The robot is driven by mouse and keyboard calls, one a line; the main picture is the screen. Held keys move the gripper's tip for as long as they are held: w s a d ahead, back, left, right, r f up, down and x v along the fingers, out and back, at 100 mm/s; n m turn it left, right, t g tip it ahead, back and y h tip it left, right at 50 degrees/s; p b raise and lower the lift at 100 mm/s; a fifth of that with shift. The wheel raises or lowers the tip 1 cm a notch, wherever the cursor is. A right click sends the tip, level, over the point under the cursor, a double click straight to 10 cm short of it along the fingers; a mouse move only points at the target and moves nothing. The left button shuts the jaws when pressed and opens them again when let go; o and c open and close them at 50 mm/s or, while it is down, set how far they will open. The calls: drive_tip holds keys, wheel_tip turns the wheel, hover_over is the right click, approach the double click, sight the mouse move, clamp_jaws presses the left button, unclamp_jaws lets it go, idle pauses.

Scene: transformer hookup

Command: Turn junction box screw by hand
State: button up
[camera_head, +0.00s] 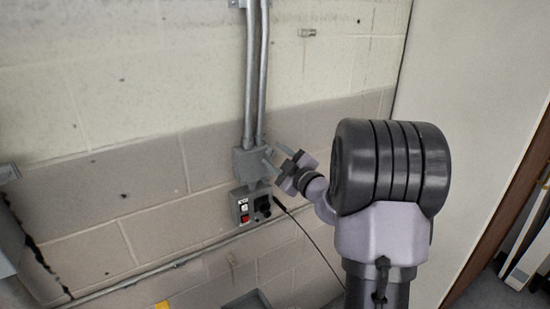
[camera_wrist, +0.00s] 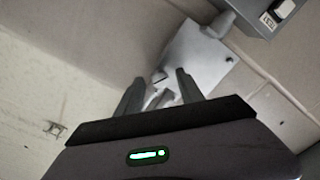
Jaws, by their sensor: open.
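The grey junction box (camera_head: 250,164) is fixed to the block wall at the lower end of two conduits. In the wrist view its pale cover (camera_wrist: 198,52) lies just beyond my fingertips. A small dark spot (camera_wrist: 229,60) near one corner of the cover may be a screw; a second corner is partly hidden by a finger. My gripper (camera_head: 272,153) is at the right side of the box in the head view. In the wrist view my gripper (camera_wrist: 157,85) is open, its two fingers apart with nothing held. I cannot tell whether a fingertip touches the box.
Two vertical conduits (camera_head: 256,75) run up the wall above the box. A control box (camera_head: 250,204) with a red switch sits just below it, with a black cable (camera_head: 312,240) hanging to the right. A thin pipe (camera_head: 150,272) runs low along the wall.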

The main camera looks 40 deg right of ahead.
drive_tip(key=shift+w, duration=0.2)
clamp_jaws()
drive_tip(key=shift+n, duration=0.3)
